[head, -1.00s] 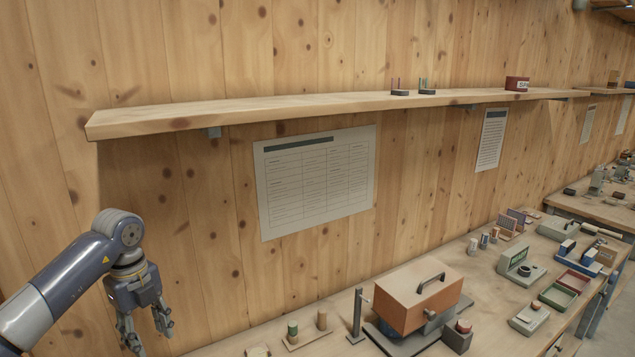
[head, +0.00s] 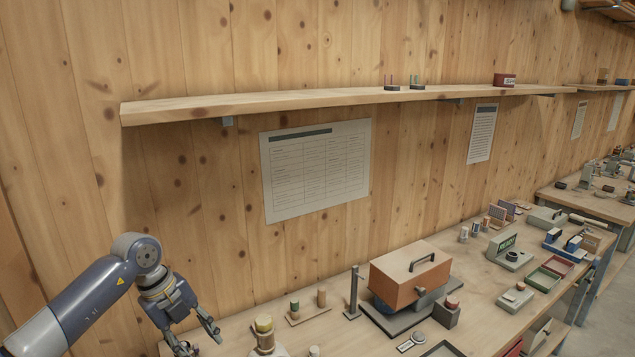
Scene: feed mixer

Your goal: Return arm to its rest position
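My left gripper (head: 201,339) hangs at the lower left of the head view, its fingers pointing down with a gap between them. It is open, and I see nothing held in it. It is at the left end of the wooden workbench (head: 245,325), left of a small bottle-like item with a yellow top (head: 264,334). My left arm (head: 95,290) comes in from the lower left, bent at the elbow. My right gripper and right arm are not in view.
A wooden shelf (head: 300,98) juts from the wall above.

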